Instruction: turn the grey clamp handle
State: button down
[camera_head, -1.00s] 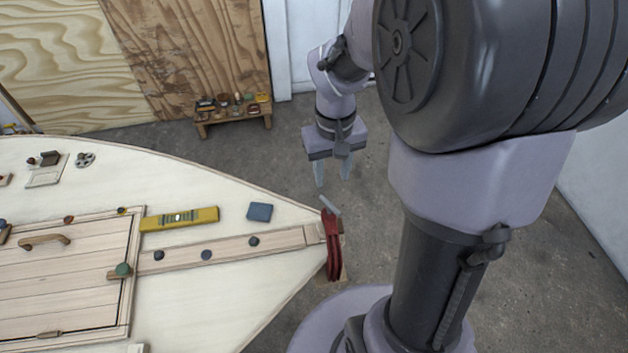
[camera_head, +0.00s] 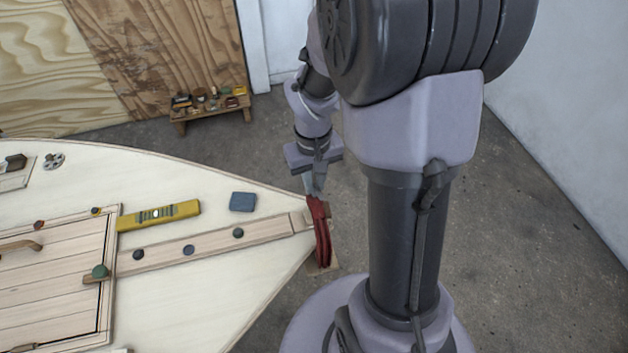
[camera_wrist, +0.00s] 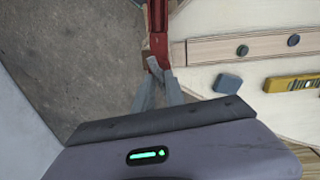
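The red clamp (camera_head: 322,240) sits at the pointed tip of the pale hull deck, and it also shows at the top of the wrist view (camera_wrist: 158,20). Its small grey handle (camera_wrist: 154,64) is at the near end of the clamp in the wrist view. My gripper (camera_head: 315,190) is just above the clamp, pointing down. In the wrist view its two grey fingers (camera_wrist: 158,75) converge and look closed with the handle between their tips. The fingers hide most of the handle in the head view.
A yellow level (camera_head: 159,215), a blue-grey block (camera_head: 243,201) and a wooden strip (camera_head: 205,246) with dark knobs lie on the deck. A low bench (camera_head: 210,109) with small items stands by the plywood. Floor beyond the hull tip is clear.

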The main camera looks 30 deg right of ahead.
aim_at(314, 186)
jog(key=m, duration=0.3)
jog(key=shift+f+b, duration=0.1)
jog(key=shift+b, duration=0.25)
jog(key=m, duration=0.2)
jog(key=shift+m, duration=0.4)
jog(key=c, duration=1.3)
grip_release()
notch_tip(314, 186, up, 18)
jog(key=p, duration=0.7)
jog(key=shift+f, duration=0.2)
